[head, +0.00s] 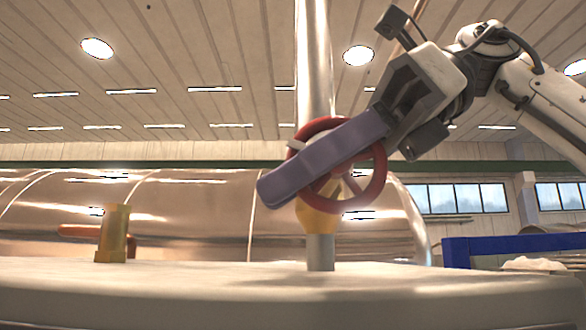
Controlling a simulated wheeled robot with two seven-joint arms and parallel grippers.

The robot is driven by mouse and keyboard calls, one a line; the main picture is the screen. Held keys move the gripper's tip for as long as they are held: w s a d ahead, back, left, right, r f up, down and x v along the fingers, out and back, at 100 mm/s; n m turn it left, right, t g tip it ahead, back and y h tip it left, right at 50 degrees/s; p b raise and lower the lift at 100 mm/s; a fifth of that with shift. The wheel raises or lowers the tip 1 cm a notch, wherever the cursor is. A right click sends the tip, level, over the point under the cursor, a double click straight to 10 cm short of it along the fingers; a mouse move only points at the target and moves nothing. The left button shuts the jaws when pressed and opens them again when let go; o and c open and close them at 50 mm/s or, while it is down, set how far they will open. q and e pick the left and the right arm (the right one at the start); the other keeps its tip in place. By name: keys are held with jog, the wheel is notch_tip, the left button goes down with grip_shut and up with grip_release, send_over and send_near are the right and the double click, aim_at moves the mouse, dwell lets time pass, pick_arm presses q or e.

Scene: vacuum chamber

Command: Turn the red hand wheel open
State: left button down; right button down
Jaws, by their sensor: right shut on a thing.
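The red hand wheel (379,180) sits upright on a yellow valve body (318,219) above a short grey pipe. The bar's lower end reaches past the wheel's left side. My right gripper (394,112) comes in from the upper right and is shut on the bar's upper end. Its fingertips are mostly hidden. I cannot tell whether the bar touches the wheel. My left gripper is out of view.
A pale surface (200,290) spans the front. A brass fitting (113,233) stands on it at left. A shiny metal cylinder (200,205) lies behind. A vertical steel pipe (314,60) rises behind the wheel. A blue frame (500,247) is at right.

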dwell(0.3)
jog(key=c, duration=1.8)
grip_release()
jog(key=v, duration=1)
jog(key=shift+r, duration=0.3)
